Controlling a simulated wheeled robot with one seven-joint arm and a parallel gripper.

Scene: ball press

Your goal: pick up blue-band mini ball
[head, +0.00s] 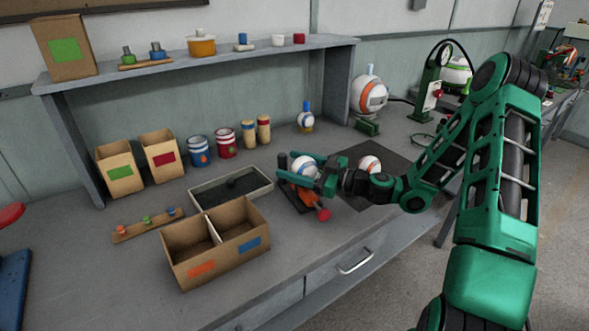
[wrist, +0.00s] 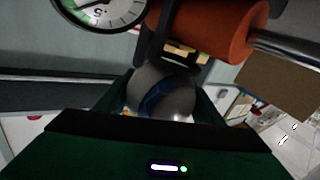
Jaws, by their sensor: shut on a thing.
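The blue-band mini ball (head: 304,167) is white with a blue band and sits between the fingers of my gripper (head: 308,167). My gripper is shut on it. The ball also shows in the wrist view (wrist: 165,96), with its blue band facing the camera and the green fingers on both sides. In the head view the ball is at the small press (head: 304,197), which has an orange body and a red knob. I cannot tell whether the ball touches the press. Part of the ball is hidden by the fingers.
An orange-band ball (head: 370,164) lies on the dark mat (head: 345,190) to the right. A shallow grey tray (head: 262,187) and a divided cardboard box (head: 187,265) stand to the left. Another blue-band ball (head: 305,119) stands behind. In the wrist view, an orange cylinder (wrist: 215,27) and a gauge (wrist: 100,10) are close.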

